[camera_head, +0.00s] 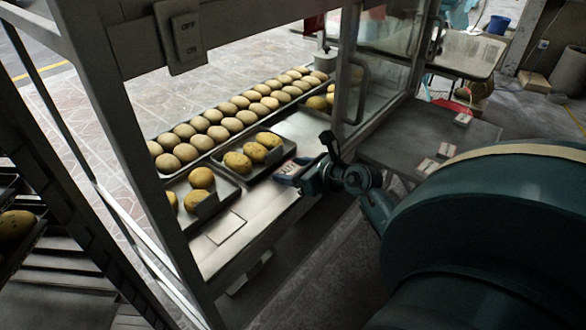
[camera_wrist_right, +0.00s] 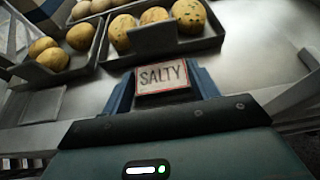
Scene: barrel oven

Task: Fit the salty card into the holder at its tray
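The salty card (camera_wrist_right: 163,77) is white with a red border and reads SALTY upright in the right wrist view. My right gripper (camera_head: 291,174) is shut on it, with a blue finger on either side. The gripper is at the front edge of the counter, beside the middle tray of seeded buns (camera_head: 252,174). In the wrist view a dark holder plate (camera_wrist_right: 154,39) stands at that tray's front, just beyond the card. The card shows apart from the plate in the picture; the exact gap is unclear. My left gripper is not in view.
A left tray holds plain yellow buns (camera_head: 200,178) behind its own holder plate (camera_head: 207,205). A long tray of round buns (camera_head: 231,124) lies behind. Metal posts (camera_head: 346,75) frame the counter. Several cards (camera_head: 445,150) lie on the side table (camera_head: 400,135) at right.

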